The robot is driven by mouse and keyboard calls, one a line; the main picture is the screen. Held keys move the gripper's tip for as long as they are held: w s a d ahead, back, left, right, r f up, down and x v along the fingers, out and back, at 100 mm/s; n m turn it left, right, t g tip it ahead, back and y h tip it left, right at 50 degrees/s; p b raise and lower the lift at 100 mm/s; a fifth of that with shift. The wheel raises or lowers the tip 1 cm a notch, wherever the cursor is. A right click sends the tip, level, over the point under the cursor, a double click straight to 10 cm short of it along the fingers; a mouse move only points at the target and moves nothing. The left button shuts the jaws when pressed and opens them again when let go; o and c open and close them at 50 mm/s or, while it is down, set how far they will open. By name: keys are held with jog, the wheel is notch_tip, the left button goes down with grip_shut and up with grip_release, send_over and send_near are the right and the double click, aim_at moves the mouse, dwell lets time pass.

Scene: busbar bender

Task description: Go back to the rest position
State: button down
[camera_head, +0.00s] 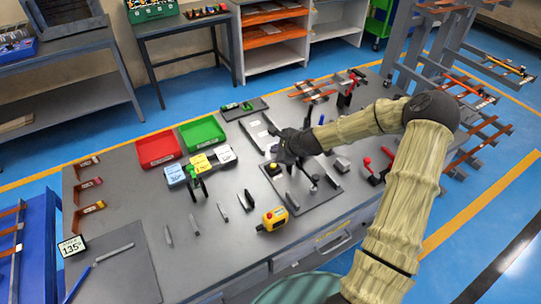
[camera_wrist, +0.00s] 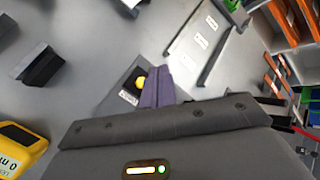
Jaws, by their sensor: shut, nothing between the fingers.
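My gripper (camera_head: 276,164) is over the middle of the grey workbench (camera_head: 130,182), at the near-left edge of the bender plate. In the wrist view its purple-grey fingers (camera_wrist: 158,88) are closed together with nothing between them. They point at a small block with a yellow button (camera_wrist: 139,82). This block also shows in the head view (camera_head: 273,169), just below the gripper. I cannot tell the exact height of the fingertips above it.
A red bin (camera_head: 158,149), a green bin (camera_head: 202,133) and blue, yellow and white blocks are left. Red-handled tools (camera_head: 378,168) stand right.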

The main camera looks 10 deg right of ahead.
jog(key=s+a+r+n+g+h, duration=0.1)
jog(key=s+a+n+g, duration=0.1)
jog(key=s+n, duration=0.3)
jog(key=s+a+r+n+g, duration=0.1)
jog(key=s+a+r+n, duration=0.1)
jog(key=s+n, duration=0.35)
jog(key=s+d+r+n+h, duration=0.1)
jog(key=s+r+n, duration=0.2)
jog(key=s, duration=0.3)
jog(key=s+d+r+n+g+h, duration=0.1)
jog(key=s+r+n, duration=0.2)
jog(key=s, duration=0.3)
jog(key=s+d+r+n+g+h, duration=0.1)
jog(key=s+r+n, duration=0.2)
jog(key=s, duration=0.3)
jog(key=shift+s+d+r+n+h, duration=0.15)
jog(key=shift+r+n+h, duration=0.15)
jog(key=shift+n, duration=0.45)
